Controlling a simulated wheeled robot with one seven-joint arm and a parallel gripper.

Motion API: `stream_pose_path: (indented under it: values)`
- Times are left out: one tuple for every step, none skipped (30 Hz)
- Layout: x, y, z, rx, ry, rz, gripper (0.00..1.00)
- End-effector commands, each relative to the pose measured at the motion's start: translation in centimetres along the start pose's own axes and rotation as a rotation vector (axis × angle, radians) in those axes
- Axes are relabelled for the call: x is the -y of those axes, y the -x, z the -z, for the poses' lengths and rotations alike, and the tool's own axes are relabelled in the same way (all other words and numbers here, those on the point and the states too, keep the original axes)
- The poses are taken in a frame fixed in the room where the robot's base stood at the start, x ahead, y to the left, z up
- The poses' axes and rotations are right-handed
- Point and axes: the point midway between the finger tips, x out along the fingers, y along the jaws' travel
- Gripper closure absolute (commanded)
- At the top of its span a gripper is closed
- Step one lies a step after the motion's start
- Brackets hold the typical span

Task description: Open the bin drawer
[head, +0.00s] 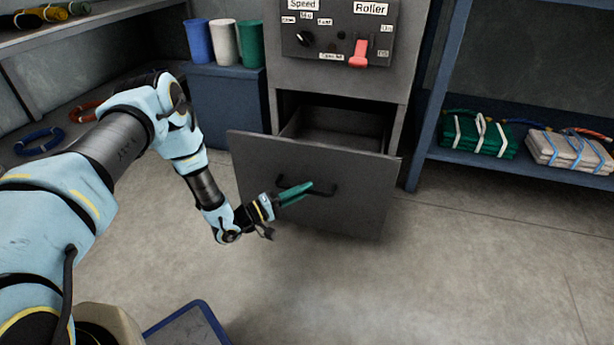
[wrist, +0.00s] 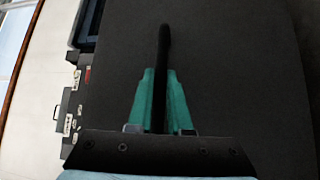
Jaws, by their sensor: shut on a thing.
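The bin drawer (head: 300,218) is a dark grey drawer low in the grey cabinet, and it stands pulled out, with its empty-looking inside (head: 338,130) showing behind the front panel. Its black bar handle (head: 328,189) is on the front panel. My gripper (head: 296,194) has green fingers and is shut on the handle from the left front. In the wrist view, the green fingers (wrist: 160,102) lie on both sides of the black handle (wrist: 163,45), against the dark drawer front (wrist: 235,70).
Above the drawer is a control panel (head: 335,30) with a black knob and a red lever. A blue cabinet (head: 228,100) with three cups stands left. A blue shelf (head: 430,100) with folded nets (head: 478,137) stands right. The floor (head: 430,270) in front is clear.

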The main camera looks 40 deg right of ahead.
Motion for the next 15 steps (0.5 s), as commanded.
stream_pose_path:
  values:
    - [-0.16,0.30,-0.16,-0.001,0.001,0.001,1.00]
    - [-0.17,0.41,-0.27,-0.001,0.001,0.001,1.00]
    - [-0.16,0.52,-0.39,-0.001,0.001,0.001,1.00]
    - [-0.16,0.59,-0.45,-0.002,0.001,0.001,1.00]
    - [-0.16,0.63,-0.50,-0.002,0.000,0.000,1.00]
    - [-0.14,0.68,-0.55,-0.001,0.000,0.000,1.00]
    - [-0.14,0.70,-0.56,-0.002,-0.001,0.000,1.00]
    - [-0.13,0.71,-0.57,-0.001,-0.001,0.000,1.00]
    - [-0.12,0.72,-0.57,-0.002,-0.001,0.000,1.00]
    - [-0.11,0.71,-0.57,-0.001,-0.001,0.000,1.00]
    - [-0.11,0.71,-0.57,-0.001,-0.001,0.000,1.00]
    - [-0.10,0.71,-0.56,-0.001,-0.001,0.001,1.00]
    - [-0.10,0.71,-0.56,-0.001,-0.001,0.001,1.00]
    - [-0.10,0.71,-0.55,-0.001,-0.001,0.001,1.00]
    - [-0.10,0.71,-0.55,-0.002,-0.001,0.001,1.00]
